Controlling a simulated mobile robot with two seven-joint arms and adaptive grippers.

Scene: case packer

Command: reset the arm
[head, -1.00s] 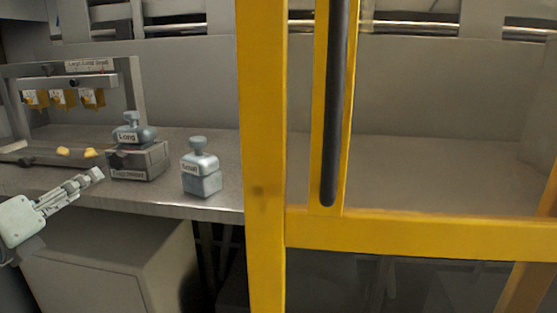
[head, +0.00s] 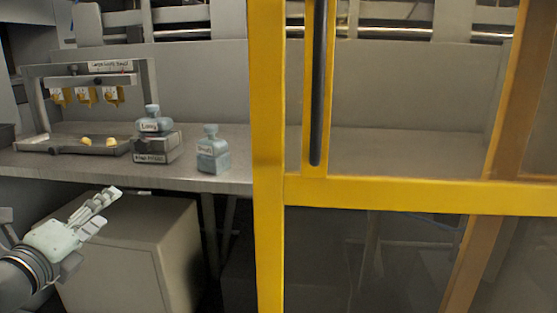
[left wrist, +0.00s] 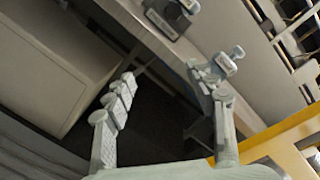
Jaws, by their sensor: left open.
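My left gripper (head: 104,205) is in the lower left of the head view, in front of the bench and below its top. It is open and empty. In the left wrist view its two fingers (left wrist: 166,105) stand apart with dark floor space between them. My right gripper is not in view.
A steel bench (head: 215,183) carries a labelled bottle (head: 212,152), another on a grey box (head: 158,148), and a rack (head: 100,82) with yellow pieces. A grey cabinet (head: 140,255) stands under the bench. A yellow door frame (head: 268,160) with a dark handle (head: 318,90) stands right.

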